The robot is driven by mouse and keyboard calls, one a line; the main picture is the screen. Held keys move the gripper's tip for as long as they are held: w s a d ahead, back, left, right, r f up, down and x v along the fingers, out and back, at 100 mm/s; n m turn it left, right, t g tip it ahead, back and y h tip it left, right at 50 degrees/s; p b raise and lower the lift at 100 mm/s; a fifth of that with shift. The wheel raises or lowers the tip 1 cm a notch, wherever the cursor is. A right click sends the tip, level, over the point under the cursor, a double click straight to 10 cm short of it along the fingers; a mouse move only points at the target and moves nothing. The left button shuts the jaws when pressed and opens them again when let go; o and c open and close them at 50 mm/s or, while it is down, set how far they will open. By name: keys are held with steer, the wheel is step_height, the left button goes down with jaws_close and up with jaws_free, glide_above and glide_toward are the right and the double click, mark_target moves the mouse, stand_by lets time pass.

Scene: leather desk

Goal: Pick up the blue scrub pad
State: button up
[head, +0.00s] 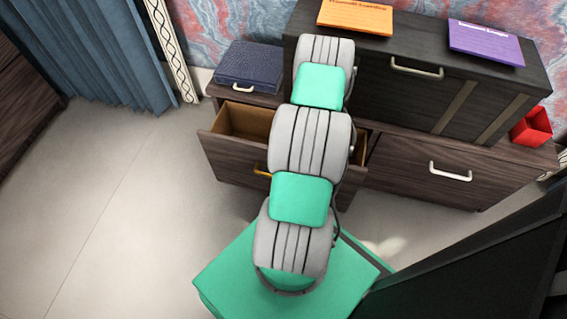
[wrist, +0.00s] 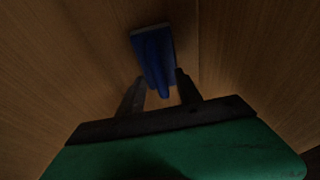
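The blue scrub pad (wrist: 153,50) lies inside a wooden drawer in the wrist view, its narrower handle part pointing toward my gripper. My gripper (wrist: 160,78) has its two dark fingers apart, with the handle end between or just beyond the fingertips. I cannot tell whether the fingers touch it. In the head view, the open drawer (head: 241,122) shows at the cabinet's left, and my arm hides the gripper and the pad.
Wooden drawer walls surround my gripper. On the cabinet are a dark blue case (head: 248,64), a black drawer unit (head: 372,80) bearing an orange book (head: 355,17) and a purple book (head: 486,42), and a red container (head: 532,127). The floor at left is clear.

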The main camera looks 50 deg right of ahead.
jaws_close()
stand_by(1.2)
